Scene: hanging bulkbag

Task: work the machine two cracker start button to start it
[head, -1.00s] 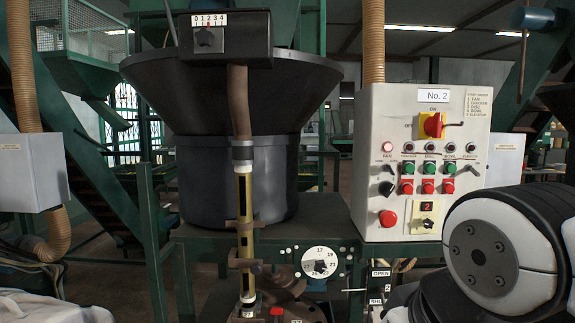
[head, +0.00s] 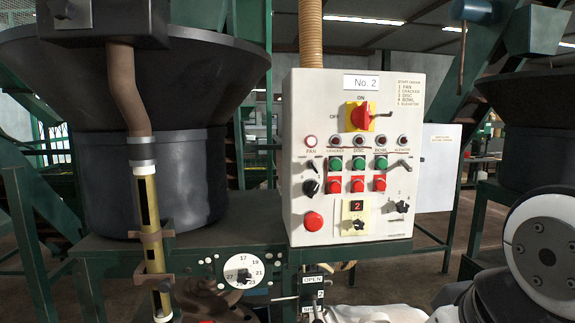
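The control panel (head: 300,130) labelled "No. 2" (head: 367,82) stands upright in the middle of the head view, facing me. The cracker start button (head: 335,165) is the leftmost of three green buttons, under the label "CRACKER". A red button (head: 335,185) sits right below it. The fan lamp (head: 311,141) looks pale and bright; the cracker lamp (head: 335,141) looks dark red. The main switch (head: 360,116) is red on a yellow plate. Part of my arm shows at the lower right, clear of the panel in the picture. My gripper is not in view.
A large red button (head: 313,221) and a selector (head: 355,225) on a yellow plate are low on the panel. A dark hopper (head: 150,180) stands to the left on a green bench (head: 210,240). A round dial (head: 244,271) is below. A second dark hopper (head: 525,150) is at right.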

